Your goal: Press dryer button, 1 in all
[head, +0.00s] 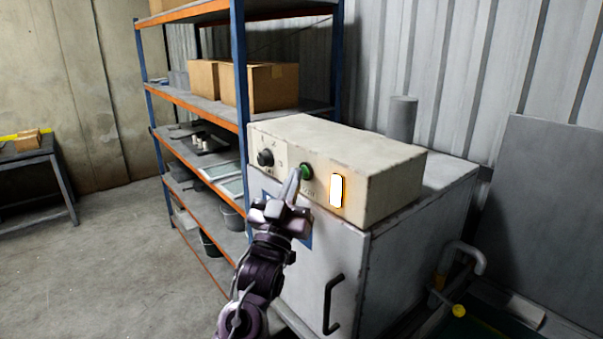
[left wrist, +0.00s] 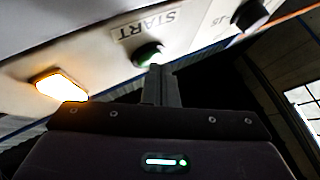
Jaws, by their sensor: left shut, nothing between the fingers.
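The dryer's control box (head: 375,185) is cream-coloured and sits on a grey cabinet. Its front has a green button (head: 306,171), a black knob (head: 265,157) and a glowing light (head: 336,190). In the left wrist view the green button (left wrist: 148,54) is beside a START label (left wrist: 147,24), with the lit lamp (left wrist: 61,85) to its left. My left gripper (head: 294,172) is shut and empty. Its fingertips are right at the green button, just below it in the left wrist view (left wrist: 156,70). I cannot tell whether they touch. My right gripper is not in view.
A shelf unit (head: 241,110) with blue posts and orange beams stands left of the dryer, holding cardboard boxes (head: 272,86). A black door handle (head: 333,304) is on the cabinet front. A table (head: 35,180) stands far left. The floor between is clear.

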